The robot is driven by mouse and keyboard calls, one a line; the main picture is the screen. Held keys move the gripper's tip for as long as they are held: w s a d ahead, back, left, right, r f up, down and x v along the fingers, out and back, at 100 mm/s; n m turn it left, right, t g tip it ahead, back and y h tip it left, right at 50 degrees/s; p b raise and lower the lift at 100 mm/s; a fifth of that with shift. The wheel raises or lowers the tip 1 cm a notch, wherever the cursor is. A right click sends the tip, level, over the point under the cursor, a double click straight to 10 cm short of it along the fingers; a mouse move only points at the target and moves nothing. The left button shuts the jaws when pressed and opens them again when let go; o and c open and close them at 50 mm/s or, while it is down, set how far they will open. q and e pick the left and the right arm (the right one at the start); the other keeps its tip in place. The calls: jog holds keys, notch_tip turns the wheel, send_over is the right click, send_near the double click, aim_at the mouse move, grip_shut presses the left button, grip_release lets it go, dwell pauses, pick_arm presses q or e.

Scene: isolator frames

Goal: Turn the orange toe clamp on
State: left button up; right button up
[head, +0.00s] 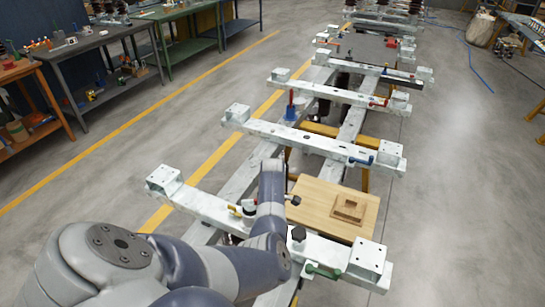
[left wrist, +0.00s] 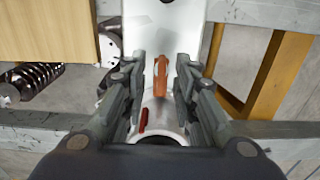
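The orange toe clamp shows in the left wrist view as an orange handle (left wrist: 161,77) on a pale metal beam (left wrist: 160,20). My left gripper (left wrist: 158,66) is open, with one finger on each side of the handle; I see no clear contact. A smaller red-orange piece (left wrist: 144,121) lies nearer the palm. In the head view my left arm reaches down over the nearest white crossbeam (head: 203,201). Its wrist hides the gripper's fingers and the clamp there. My right gripper is not in view.
A wooden board (head: 318,197) with a block (head: 349,208) lies just right of my arm. A blue-handled clamp (head: 362,160) is on the beam behind. Open floor lies on both sides of the frame.

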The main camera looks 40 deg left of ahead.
pick_arm(q)
notch_tip(320, 180, up, 12)
dwell(0.6)
jog(key=shift+s, duration=0.1)
dwell(0.4)
